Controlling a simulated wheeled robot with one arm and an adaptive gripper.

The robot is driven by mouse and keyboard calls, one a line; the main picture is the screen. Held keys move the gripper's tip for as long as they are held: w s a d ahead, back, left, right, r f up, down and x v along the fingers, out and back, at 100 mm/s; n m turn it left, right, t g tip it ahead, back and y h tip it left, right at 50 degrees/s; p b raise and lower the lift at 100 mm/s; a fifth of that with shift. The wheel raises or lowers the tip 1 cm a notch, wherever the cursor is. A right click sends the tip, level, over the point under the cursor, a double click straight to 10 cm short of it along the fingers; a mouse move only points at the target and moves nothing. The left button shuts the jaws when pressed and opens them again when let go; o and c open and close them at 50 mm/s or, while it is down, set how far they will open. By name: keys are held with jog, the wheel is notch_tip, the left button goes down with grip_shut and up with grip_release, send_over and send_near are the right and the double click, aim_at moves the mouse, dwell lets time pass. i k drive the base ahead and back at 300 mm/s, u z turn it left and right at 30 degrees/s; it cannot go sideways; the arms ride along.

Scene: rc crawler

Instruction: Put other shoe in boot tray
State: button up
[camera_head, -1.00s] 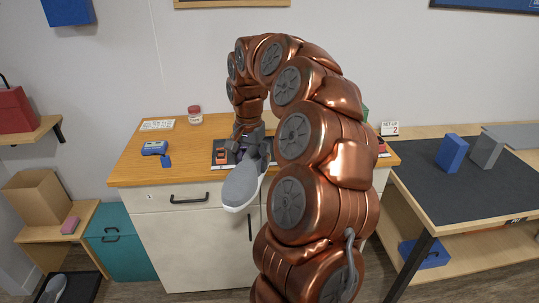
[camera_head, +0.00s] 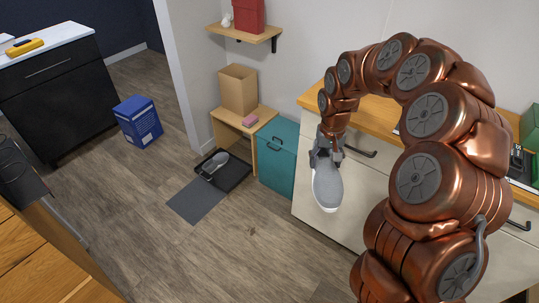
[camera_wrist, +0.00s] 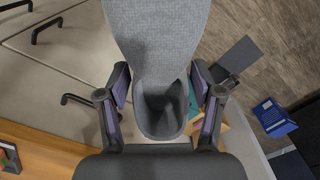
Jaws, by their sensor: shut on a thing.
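My gripper (camera_head: 329,150) is shut on a grey shoe (camera_head: 327,187) with a white sole, in front of the pale drawer cabinet. The shoe hangs toe down in the head view. In the wrist view my gripper (camera_wrist: 162,95) has a finger on each side of the heel, and the grey shoe (camera_wrist: 158,40) shows its opening between them. The black boot tray (camera_head: 234,178) lies on the floor at the left, apart from the held shoe. Another grey shoe (camera_head: 214,162) is in the tray, toward its left side.
A grey mat (camera_head: 199,202) lies in front of the tray. A teal cabinet (camera_head: 279,160) and a small wooden bench (camera_head: 240,133) with a cardboard box (camera_head: 238,90) stand behind and beside it. A blue box (camera_head: 138,122) stands left. The wooden floor (camera_head: 190,255) between is clear.

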aim_at(231, 175)
jog(key=u, duration=0.35)
jog(key=i, duration=1.45)
jog(key=u, duration=1.05)
jog(key=i, duration=0.9)
jog(key=u, duration=0.35)
